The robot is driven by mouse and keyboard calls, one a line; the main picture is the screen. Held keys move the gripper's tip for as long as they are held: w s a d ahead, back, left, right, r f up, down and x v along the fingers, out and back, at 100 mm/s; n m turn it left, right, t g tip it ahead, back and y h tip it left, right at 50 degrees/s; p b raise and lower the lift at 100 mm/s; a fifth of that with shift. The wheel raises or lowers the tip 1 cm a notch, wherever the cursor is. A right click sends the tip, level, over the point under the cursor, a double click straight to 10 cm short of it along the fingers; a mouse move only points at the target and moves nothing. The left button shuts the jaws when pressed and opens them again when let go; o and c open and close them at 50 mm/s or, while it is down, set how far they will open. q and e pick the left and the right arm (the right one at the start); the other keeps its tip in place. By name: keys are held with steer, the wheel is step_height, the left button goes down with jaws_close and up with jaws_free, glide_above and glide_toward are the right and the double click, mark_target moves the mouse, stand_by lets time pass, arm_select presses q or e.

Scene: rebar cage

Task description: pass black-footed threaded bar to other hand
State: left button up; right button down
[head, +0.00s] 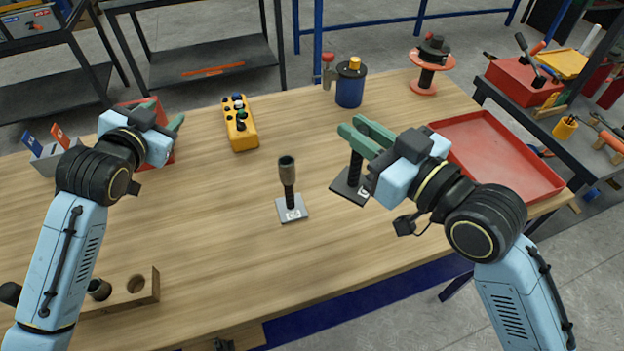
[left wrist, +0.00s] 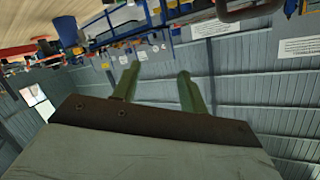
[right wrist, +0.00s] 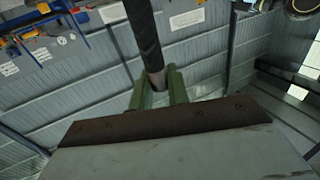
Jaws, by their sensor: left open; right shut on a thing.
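The black-footed threaded bar (head: 355,168) is a dark upright rod on a dark square foot (head: 346,188) with a white mark. My right gripper (head: 352,127) is shut on its upper part. The bar also shows between the fingers in the right wrist view (right wrist: 145,40). I cannot tell whether the foot touches the table. Another threaded bar (head: 289,184), with a light grey foot and a wider sleeve on top, stands upright on the table to its left. My left gripper (head: 166,113) is open and empty at the left, well apart from both bars.
A yellow box with buttons (head: 240,127) and a blue pot (head: 350,86) stand toward the back. A red tray (head: 505,150) lies at the right. A red bin is partly hidden behind my left gripper.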

arm_select(q)
steer(key=s+d+m+g+h, duration=0.1)
steer(key=s+d+h, duration=0.2)
steer(key=d, duration=0.5)
steer(key=s+d+m+g+h, duration=0.1)
steer(key=s+d+h, duration=0.15)
steer(key=d, duration=0.45)
arm_select(e)
steer(key=shift+r, duration=0.1)
arm_select(q)
steer(key=m+g+h, duration=0.2)
steer(key=g+h, duration=0.2)
glide_toward(358, 161)
step_height(358, 161, down, 3)
steer(key=w, duration=0.1)
steer(key=x, duration=1.2)
steer(key=shift+d+f, duration=0.15)
steer(key=shift+d, duration=0.05)
steer(key=shift+s, duration=0.1)
jaws_close()
arm_select(e)
steer(key=c, duration=1.3)
jaws_free()
steer(key=shift+o, duration=0.2)
